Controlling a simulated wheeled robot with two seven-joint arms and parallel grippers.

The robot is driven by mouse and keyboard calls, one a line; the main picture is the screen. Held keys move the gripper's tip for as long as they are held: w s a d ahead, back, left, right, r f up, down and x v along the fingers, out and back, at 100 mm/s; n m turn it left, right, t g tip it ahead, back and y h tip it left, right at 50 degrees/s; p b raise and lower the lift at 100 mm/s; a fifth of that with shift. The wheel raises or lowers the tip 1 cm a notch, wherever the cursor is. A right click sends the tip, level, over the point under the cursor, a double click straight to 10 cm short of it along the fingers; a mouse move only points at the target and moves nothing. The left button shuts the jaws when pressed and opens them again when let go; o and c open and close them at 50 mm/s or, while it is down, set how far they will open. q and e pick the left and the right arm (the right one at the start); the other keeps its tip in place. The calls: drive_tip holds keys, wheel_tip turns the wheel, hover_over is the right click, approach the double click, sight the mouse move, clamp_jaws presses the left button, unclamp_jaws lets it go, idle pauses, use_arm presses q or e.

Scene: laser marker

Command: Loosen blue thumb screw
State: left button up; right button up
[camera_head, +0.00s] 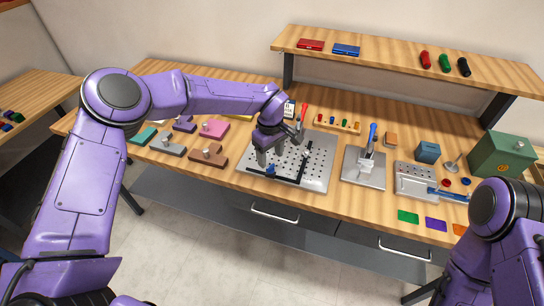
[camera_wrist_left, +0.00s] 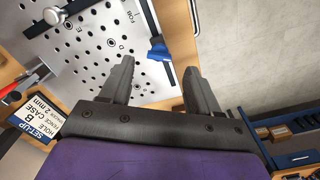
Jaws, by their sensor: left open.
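The blue thumb screw (camera_head: 270,170) sits on a black bar at the front left part of the perforated metal plate (camera_head: 318,160). In the left wrist view the blue thumb screw (camera_wrist_left: 158,50) shows between and just beyond my fingertips, beside the black bar (camera_wrist_left: 165,28). My left gripper (camera_head: 271,158) hangs over the plate close to the screw. In the left wrist view the left gripper (camera_wrist_left: 159,66) is open with nothing between its fingers. I cannot tell its exact height above the screw. My right arm shows at the lower right, but its gripper is out of view.
A black cross bar with a silver knob (camera_wrist_left: 54,15) also lies on the plate. A red-handled tool (camera_head: 303,118) stands behind it. A toggle clamp fixture (camera_head: 364,168) stands right.

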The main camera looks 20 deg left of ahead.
sight(271, 166)
use_arm(q)
wheel_tip(271, 166, down, 4)
drive_tip(key=shift+w+r+p, duration=0.1)
drive_tip(key=shift+p, duration=0.3)
drive_tip(key=c, duration=1.1)
drive_tip(key=shift+o, duration=0.3)
